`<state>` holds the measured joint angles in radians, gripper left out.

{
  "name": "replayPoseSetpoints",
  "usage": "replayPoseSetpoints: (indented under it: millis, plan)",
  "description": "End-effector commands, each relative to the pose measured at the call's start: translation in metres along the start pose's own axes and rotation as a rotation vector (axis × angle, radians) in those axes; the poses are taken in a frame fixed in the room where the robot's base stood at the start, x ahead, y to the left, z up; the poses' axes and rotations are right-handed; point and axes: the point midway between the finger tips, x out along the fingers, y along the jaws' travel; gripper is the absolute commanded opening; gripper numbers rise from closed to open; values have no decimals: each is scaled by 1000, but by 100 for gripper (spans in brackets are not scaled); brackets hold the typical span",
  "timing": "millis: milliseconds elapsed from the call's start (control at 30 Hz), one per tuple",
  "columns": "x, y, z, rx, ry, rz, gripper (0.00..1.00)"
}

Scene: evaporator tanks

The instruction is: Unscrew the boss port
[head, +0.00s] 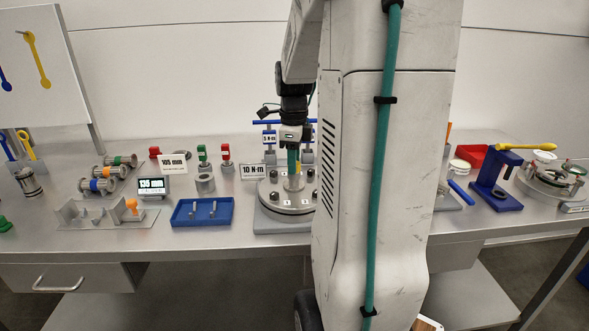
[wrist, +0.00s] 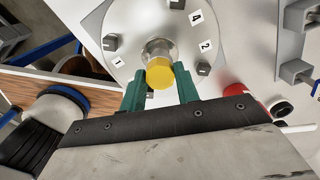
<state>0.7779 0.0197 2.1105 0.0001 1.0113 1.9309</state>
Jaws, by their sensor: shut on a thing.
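A round steel flange plate (head: 272,205) lies on a grey base in the middle of the bench, with several dark bolts and number tags on it. At its centre stands a short steel boss port (wrist: 157,46), with a yellow hex piece (wrist: 160,73) at its end, nearest the wrist camera. My gripper (head: 293,162) points down over the plate's centre. In the wrist view its two teal fingers (wrist: 161,88) are shut on the yellow hex, one on each side. The hex seems in line with the boss; its thread is hidden.
A blue tray (head: 203,211) and a steel fixture with an orange knob (head: 131,206) are left of the plate. A blue stand (head: 495,185) is to the right. My arm column hides some bench.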

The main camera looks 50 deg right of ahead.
Motion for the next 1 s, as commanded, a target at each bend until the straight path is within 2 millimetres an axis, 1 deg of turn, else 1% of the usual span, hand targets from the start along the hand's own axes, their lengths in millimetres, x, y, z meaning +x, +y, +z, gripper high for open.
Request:
replayPoseSetpoints:
  millis: [233,367,667,767,900,1000]
  plan:
    - [0,0,0,-321,0,0,0]
    - [0,0,0,-396,0,1,0]
    - [0,0,0,-416,0,1,0]
    - [0,0,0,-516,0,1,0]
    - [0,0,0,-715,0,1,0]
    - [0,0,0,-811,0,1,0]
